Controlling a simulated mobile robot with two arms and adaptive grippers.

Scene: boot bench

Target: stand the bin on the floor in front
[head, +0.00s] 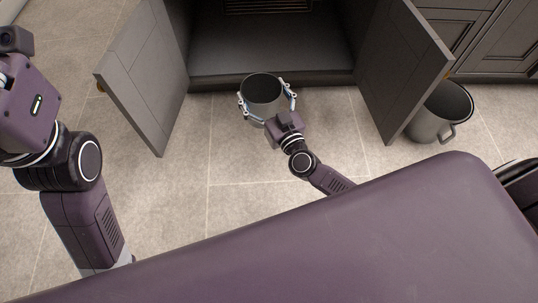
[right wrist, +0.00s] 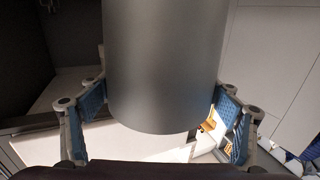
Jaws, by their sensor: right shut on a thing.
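The bin (head: 263,92) is a dark grey, open-topped cylinder in front of the open cabinet in the head view. My right gripper (head: 267,100) has its fingers around its sides and is shut on it. In the right wrist view the bin (right wrist: 160,70) fills the middle, between the blue-padded fingers (right wrist: 160,112). Its mouth faces up towards the head camera. I cannot tell whether its base touches the floor (head: 235,150). My left arm is at the left edge of the head view; its fingers are cut off or hidden.
The cabinet (head: 270,50) is open and dark inside. Its left door (head: 145,75) and right door (head: 400,65) swing out either side of the bin. A grey bucket with a handle (head: 432,122) stands beyond the right door. Tiled floor between the doors is clear around my right arm.

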